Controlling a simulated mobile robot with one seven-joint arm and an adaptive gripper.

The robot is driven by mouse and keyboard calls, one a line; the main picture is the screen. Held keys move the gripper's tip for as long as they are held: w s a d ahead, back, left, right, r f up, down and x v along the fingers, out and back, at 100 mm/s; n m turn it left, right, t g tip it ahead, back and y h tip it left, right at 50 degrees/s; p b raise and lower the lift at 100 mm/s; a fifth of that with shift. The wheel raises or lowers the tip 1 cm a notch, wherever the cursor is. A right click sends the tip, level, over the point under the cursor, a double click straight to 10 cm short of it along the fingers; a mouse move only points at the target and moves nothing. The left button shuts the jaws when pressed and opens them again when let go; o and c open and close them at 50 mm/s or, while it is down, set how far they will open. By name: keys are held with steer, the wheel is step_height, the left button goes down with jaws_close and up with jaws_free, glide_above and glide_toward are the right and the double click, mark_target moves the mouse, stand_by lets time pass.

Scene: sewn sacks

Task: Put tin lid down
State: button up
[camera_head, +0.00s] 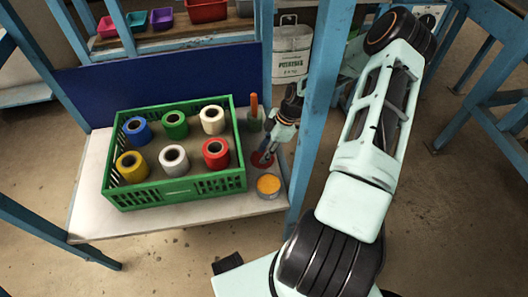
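A small red disc, which looks like the tin lid (258,163), is at the right end of the white table top, beside the green crate. My gripper (264,156) reaches down at it from the right, with its fingertips over or at the disc. The view is too small to tell whether the fingers grip it, or whether the disc rests on the table. An open tin (268,185) with orange-yellow contents stands just in front of the disc, near the table's front right corner.
A green crate (247,180) holding several coloured rolls fills most of the table top (150,222). A container with an orange-handled tool (254,108) stands behind the disc. A blue post (318,120) rises close to my arm.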

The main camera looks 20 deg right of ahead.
steer(key=shift+o, duration=0.2)
steer(key=shift+r, duration=0.1)
steer(key=shift+d+r+p, duration=0.1)
steer(key=shift+r+p, duration=0.2)
steer(key=shift+r, duration=0.05)
steer(key=p+v, duration=0.3)
steer(key=v, duration=0.8)
steer(key=shift+r, duration=0.2)
steer(key=shift+s+d, duration=0.15)
